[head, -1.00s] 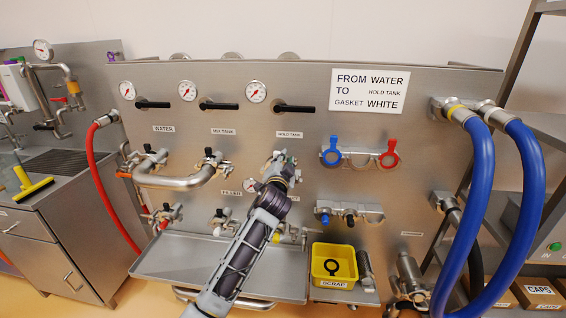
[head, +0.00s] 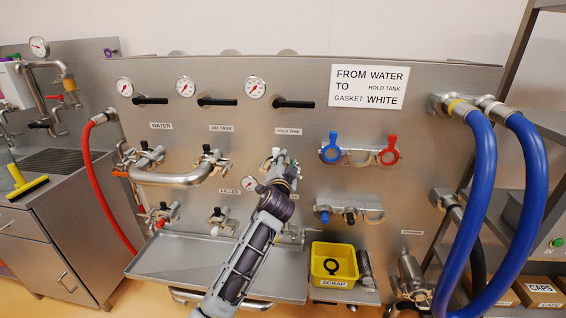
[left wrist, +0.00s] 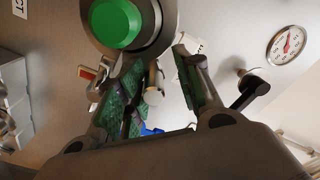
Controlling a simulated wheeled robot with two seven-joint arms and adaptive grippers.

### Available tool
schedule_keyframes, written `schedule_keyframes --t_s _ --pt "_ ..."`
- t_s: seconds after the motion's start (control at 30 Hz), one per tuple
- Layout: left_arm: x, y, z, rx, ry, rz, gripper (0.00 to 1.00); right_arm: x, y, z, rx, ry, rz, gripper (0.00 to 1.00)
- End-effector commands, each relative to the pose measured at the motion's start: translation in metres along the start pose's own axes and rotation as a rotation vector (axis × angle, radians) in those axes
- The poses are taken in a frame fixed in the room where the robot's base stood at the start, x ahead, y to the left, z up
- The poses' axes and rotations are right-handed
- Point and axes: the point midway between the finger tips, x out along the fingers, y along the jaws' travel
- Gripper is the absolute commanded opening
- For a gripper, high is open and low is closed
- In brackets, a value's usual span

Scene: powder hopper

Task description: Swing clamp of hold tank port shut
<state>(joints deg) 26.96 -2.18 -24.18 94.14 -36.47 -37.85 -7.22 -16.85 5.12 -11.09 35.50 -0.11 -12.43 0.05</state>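The hold tank port (head: 275,158) is on the steel panel below the HOLD TANK label (head: 289,131), largely hidden behind my left gripper (head: 280,172). In the left wrist view a round metal fitting with a green face (left wrist: 118,22) fills the top. My left gripper (left wrist: 160,75) has its fingers apart, just below that fitting. A small pale metal knob (left wrist: 153,82) shows between the fingers; I cannot tell whether they touch it. It looks like a part of the clamp, but the clamp's swing position cannot be made out. My right gripper is not in view.
A bent steel pipe (head: 170,178) joins the two ports to the left. Black valve handles (head: 294,103) and gauges (head: 254,88) sit above. A steel tray (head: 190,265) and a yellow scrap bin (head: 328,256) are below. Blue hoses (head: 474,215) hang at right.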

Motion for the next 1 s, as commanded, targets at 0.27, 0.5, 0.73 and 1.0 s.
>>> schedule_keyframes --t_s 0.27,0.5,0.73,1.0 --pt "-0.004 0.025 0.006 -0.025 -0.013 0.042 0.39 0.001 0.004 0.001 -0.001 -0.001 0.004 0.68" --pt "-0.019 0.024 0.006 -0.024 -0.014 0.043 0.39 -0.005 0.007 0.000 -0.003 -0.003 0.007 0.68" --pt "-0.043 0.021 0.004 -0.019 -0.010 0.038 0.39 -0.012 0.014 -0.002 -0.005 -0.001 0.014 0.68" --pt "-0.072 0.016 0.004 -0.016 -0.007 0.031 0.39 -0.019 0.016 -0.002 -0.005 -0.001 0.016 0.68"
